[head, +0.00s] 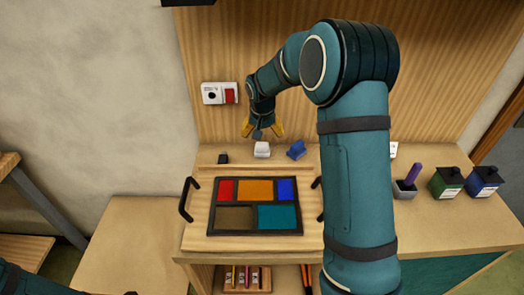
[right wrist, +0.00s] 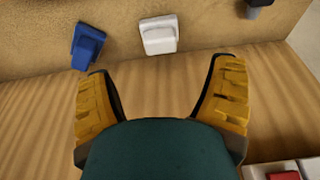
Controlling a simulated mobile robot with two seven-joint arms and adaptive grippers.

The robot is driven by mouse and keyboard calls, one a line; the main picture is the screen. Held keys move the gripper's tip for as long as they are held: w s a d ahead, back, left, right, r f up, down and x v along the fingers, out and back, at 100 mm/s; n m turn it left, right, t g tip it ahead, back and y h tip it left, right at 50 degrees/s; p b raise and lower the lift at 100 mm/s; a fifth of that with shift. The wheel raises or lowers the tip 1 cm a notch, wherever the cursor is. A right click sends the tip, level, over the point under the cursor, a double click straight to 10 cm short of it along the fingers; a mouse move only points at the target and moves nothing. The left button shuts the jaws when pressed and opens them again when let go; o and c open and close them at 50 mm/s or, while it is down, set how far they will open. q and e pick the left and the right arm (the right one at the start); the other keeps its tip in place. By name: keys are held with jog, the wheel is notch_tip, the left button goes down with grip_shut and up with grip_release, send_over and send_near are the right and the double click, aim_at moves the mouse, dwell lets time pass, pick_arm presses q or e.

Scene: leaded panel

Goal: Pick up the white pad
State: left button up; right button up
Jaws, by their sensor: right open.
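The white pad (head: 262,150) sits on the bench top close to the wooden back wall, behind the panel. It also shows in the right wrist view (right wrist: 158,37). My right gripper (head: 263,131) is open and empty, with its yellow fingers above and near the pad. In the right wrist view the fingertips (right wrist: 160,72) are spread wide, and the pad lies beyond the gap, apart from both. My left gripper is not in view; only part of my left arm shows at the bottom left of the head view.
A blue pad (head: 296,149) and a small black item (head: 223,158) flank the white pad. A white box with a red switch (head: 229,95) is on the back wall. The leaded panel (head: 214,217) lies in front. Ink-like bottles (head: 446,183) stand at right.

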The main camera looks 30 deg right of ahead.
aim_at(262, 144)
jog(key=x, duration=0.4)
jog(key=b+x, duration=0.1)
jog(key=x, duration=0.3)
jog(key=shift+w+d, duration=0.15)
jog(key=shift+w, duration=0.1)
jog(key=shift+r, duration=0.15)
jog(key=c, duration=1.3)
